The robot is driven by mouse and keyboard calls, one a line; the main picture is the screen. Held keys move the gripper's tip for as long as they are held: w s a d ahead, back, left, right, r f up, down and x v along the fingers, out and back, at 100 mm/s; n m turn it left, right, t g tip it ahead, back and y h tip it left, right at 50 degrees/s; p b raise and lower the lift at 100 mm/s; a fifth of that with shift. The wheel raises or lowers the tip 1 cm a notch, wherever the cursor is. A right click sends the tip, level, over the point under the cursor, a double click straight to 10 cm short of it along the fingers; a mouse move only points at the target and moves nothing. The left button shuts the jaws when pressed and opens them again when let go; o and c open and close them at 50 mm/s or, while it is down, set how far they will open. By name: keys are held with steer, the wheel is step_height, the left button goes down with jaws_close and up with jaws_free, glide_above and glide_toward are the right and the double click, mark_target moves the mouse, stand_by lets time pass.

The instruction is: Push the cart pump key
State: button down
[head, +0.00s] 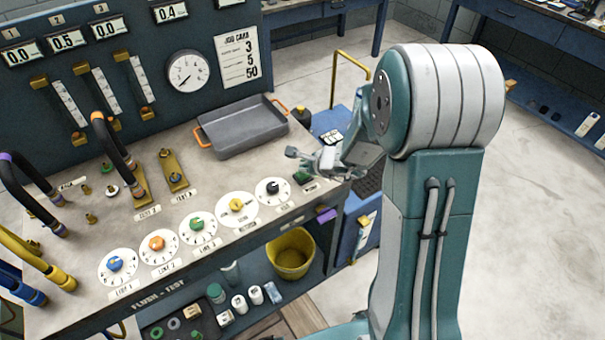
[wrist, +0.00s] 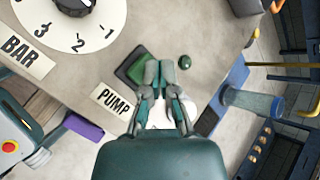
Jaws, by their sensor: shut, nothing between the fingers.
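The pump key is a dark green square button (wrist: 135,67) on the bench top, above a white label reading PUMP (wrist: 113,101) in the wrist view. In the head view the key (head: 302,178) shows at the bench's right front corner, just below my gripper. My gripper (wrist: 160,70) is shut and empty. In the wrist view its fingertips overlap the key's right side and hide part of it. In the head view my gripper (head: 293,154) appears over the bench near the key. I cannot tell whether the tips touch it.
A small green dome (wrist: 185,62) sits right of the key. The BAR dial (head: 273,191) is beside it. A grey tray (head: 245,143) with orange handles lies behind. A blue cart (head: 331,122) with a yellow handle stands past the bench's right edge.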

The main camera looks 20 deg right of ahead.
mark_target(304, 174)
steer(key=shift+r, duration=0.65)
steer(key=shift+r, duration=3)
steer(key=s+a+r+n+g, duration=0.2)
steer(key=s+a+r+n, duration=0.3)
steer(key=s+r+n, duration=0.55)
steer(key=s+d+r+n+h, duration=0.1)
steer(key=s+d+n+h, duration=0.1)
steer(key=s+n, duration=0.3)
steer(key=s+d+r+n+h, duration=0.2)
steer(key=s+n, duration=0.3)
steer(key=s, duration=0.6)
steer(key=shift+s+d+h, duration=0.3)
steer(key=shift+s, duration=0.05)
